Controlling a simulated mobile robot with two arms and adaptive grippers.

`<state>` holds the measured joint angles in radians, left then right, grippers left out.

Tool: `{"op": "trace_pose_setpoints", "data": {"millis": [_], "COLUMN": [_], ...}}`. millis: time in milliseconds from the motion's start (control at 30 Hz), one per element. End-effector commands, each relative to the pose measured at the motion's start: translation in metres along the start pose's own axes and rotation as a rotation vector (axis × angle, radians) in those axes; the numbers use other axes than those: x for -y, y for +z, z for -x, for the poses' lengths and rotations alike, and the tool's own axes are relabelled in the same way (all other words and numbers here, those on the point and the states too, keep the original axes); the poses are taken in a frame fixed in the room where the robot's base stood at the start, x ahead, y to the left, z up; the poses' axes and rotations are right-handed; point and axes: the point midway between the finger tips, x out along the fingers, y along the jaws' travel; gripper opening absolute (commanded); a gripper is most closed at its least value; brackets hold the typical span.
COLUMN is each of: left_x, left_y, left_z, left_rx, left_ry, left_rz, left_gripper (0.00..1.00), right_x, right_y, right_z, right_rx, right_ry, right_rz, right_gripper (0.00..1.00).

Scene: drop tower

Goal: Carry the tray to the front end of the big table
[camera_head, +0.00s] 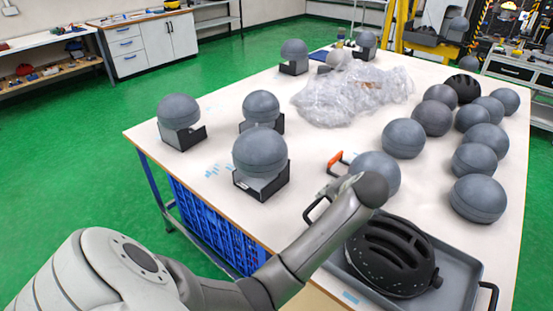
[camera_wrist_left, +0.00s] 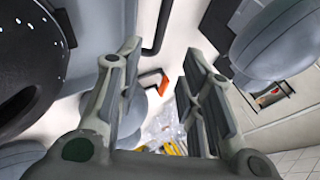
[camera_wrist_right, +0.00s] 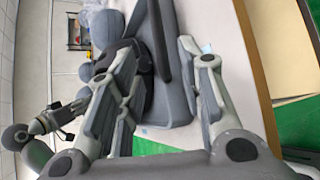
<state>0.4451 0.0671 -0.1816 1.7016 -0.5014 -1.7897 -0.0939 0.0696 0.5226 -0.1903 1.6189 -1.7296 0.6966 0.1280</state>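The grey tray (camera_head: 457,278) lies on the big table (camera_head: 330,145) at the near right corner, with a black ribbed helmet (camera_head: 390,258) on it. Its black right handle (camera_head: 490,297) shows; the left part is partly hidden by my left arm. My left gripper (camera_head: 329,190) is by the tray's left side. In the left wrist view its fingers (camera_wrist_left: 160,85) are apart and empty, with a black handle bar (camera_wrist_left: 157,28) beyond them. In the right wrist view my right gripper (camera_wrist_right: 158,55) is open, with the tray (camera_wrist_right: 168,108) and a dark handle bar between or just beyond the fingers; contact is unclear.
Several grey spheres (camera_head: 403,138) crowd the table's right side. Others sit in black holders (camera_head: 260,185) on the left. Clear plastic wrap (camera_head: 350,95) lies mid-table. An orange-handled tool (camera_head: 335,159) lies near the tray. The table's left front strip is mostly bare.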

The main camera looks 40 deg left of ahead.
Motion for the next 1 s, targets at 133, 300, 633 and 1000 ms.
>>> {"op": "trace_pose_setpoints", "data": {"millis": [133, 300, 633, 1000], "left_x": [0.0, 0.0, 0.0, 0.0], "left_y": [0.0, 0.0, 0.0, 0.0], "left_z": [0.0, 0.0, 0.0, 0.0], "left_rx": [0.0, 0.0, 0.0, 0.0], "left_ry": [0.0, 0.0, 0.0, 0.0], "left_rz": [0.0, 0.0, 0.0, 0.0], "left_gripper": [0.35, 0.35, 0.35, 0.35], "right_x": [0.001, 0.0, 0.0, 0.0], "right_y": [-0.001, 0.0, 0.0, 0.0], "right_z": [0.026, 0.04, 0.042, 0.041], "right_rx": [-0.001, 0.0, 0.001, 0.0], "right_ry": [-0.003, 0.0, 0.001, 0.0], "right_rz": [0.001, 0.0, -0.001, 0.0], "right_gripper": [0.35, 0.35, 0.35, 0.35]}}
